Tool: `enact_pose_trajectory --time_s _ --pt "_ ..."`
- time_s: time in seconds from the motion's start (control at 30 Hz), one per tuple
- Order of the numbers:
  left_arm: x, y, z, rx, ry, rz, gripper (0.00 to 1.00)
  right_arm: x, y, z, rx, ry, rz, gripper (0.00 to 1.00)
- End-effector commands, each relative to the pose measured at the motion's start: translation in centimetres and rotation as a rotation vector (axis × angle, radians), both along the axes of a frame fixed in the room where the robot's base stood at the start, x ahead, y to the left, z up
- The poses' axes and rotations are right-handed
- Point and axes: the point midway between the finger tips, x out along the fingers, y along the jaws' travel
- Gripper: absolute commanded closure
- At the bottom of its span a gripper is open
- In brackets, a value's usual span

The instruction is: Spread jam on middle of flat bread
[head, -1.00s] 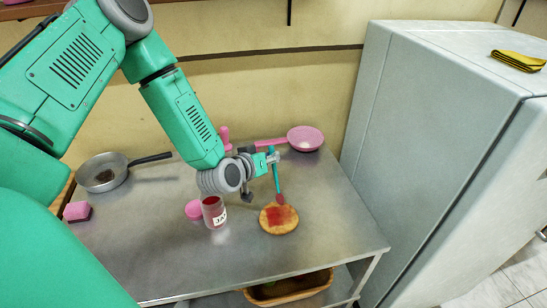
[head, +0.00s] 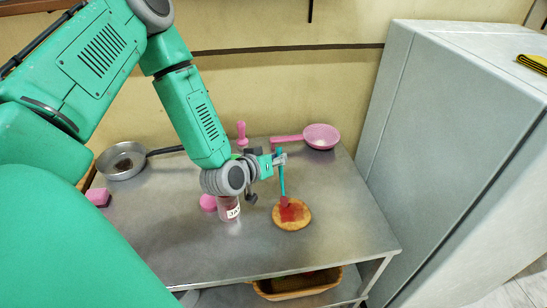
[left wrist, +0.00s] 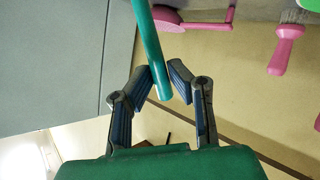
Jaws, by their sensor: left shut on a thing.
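The round, golden flat bread (head: 299,224) lies on the metal table, with a red patch of jam (head: 296,213) around its middle and upper part. My left gripper (head: 279,159) is shut on the teal handle of a spatula (head: 281,178). The spatula is nearly upright. Its red head is over the upper left of the jam patch; whether it touches is unclear. The left wrist view shows the handle (left wrist: 148,40) between the two fingers (left wrist: 162,82). My right gripper is not in view.
A pink lid-like disc (head: 208,202) lies beside the jar. A frying pan (head: 122,161) and a pink sponge (head: 98,197) are at the left. A pink pan (head: 321,136) is at the back. A grey fridge (head: 455,150) bounds the right. The table front is clear.

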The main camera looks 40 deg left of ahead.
Motion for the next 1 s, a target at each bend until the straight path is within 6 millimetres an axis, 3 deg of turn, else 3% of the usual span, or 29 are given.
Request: enact_pose_trajectory --time_s 0.2,0.43,0.77,1.0 --pt "1.6 -1.8 0.0 0.002 -0.002 -0.005 1.00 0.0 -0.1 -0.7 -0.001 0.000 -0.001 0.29" --pt "2.3 -1.9 -0.2 -0.004 -0.001 -0.002 1.00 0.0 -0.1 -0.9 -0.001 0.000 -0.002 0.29" --pt "1.4 -3.0 -0.3 -0.004 0.001 -0.004 1.00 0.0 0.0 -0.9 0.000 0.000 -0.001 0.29" --pt "0.1 -2.2 0.0 0.001 0.003 -0.001 1.00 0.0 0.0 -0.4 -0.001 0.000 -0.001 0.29"
